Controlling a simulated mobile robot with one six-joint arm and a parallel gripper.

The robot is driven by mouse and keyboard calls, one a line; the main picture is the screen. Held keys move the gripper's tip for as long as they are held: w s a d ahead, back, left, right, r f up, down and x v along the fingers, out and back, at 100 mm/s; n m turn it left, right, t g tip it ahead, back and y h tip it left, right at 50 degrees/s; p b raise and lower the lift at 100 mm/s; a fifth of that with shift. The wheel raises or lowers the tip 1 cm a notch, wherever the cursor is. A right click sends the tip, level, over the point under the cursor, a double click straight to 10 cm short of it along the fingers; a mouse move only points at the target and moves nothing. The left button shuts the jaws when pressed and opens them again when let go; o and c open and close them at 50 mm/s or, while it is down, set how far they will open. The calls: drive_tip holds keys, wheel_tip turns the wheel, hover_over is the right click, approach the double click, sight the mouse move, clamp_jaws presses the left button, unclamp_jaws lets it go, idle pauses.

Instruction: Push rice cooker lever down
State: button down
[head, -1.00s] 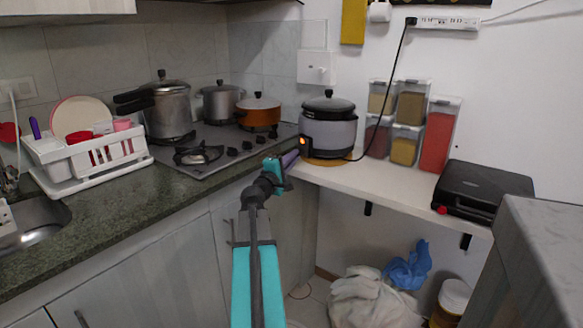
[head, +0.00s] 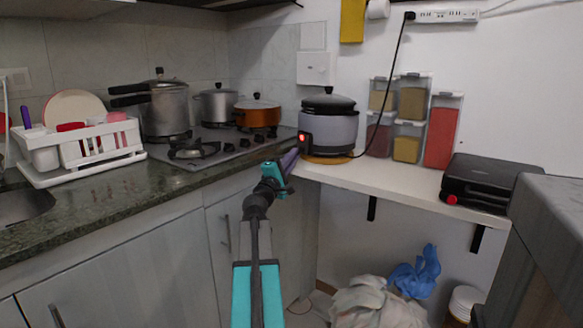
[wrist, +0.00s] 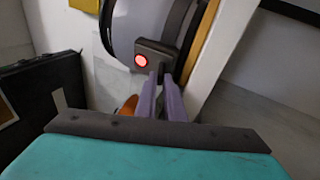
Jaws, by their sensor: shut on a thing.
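The wrist view shows the cooker's side (wrist: 125,32), the panel (wrist: 160,54) and the red light (wrist: 141,60) close up. My gripper (head: 293,156) reaches the panel's lower part. Its two purple fingers (wrist: 160,78) are close together, shut at the panel beside the light. The lever lies at the fingertips and is hidden by them.
The white counter (head: 395,184) holds several spice dispensers (head: 411,103) and a black grill (head: 490,183). A stove (head: 215,150) with pots is left of the cooker. A black cord runs from the cooker to a wall socket. A grey surface (head: 560,215) stands at near right.

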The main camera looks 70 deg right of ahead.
drive_tip(key=shift+d+h+b, duration=0.1)
drive_tip(key=shift+h+b, duration=0.2)
drive_tip(key=shift+b, duration=0.75)
drive_tip(key=c, duration=2.2)
unclamp_jaws()
drive_tip(key=shift+o, duration=0.2)
drive_tip(key=shift+f, duration=0.1)
drive_tip(key=p+v, duration=0.2)
drive_tip(key=v, duration=1.1)
drive_tip(key=shift+a, duration=0.4)
drive_tip(key=shift+f, duration=0.1)
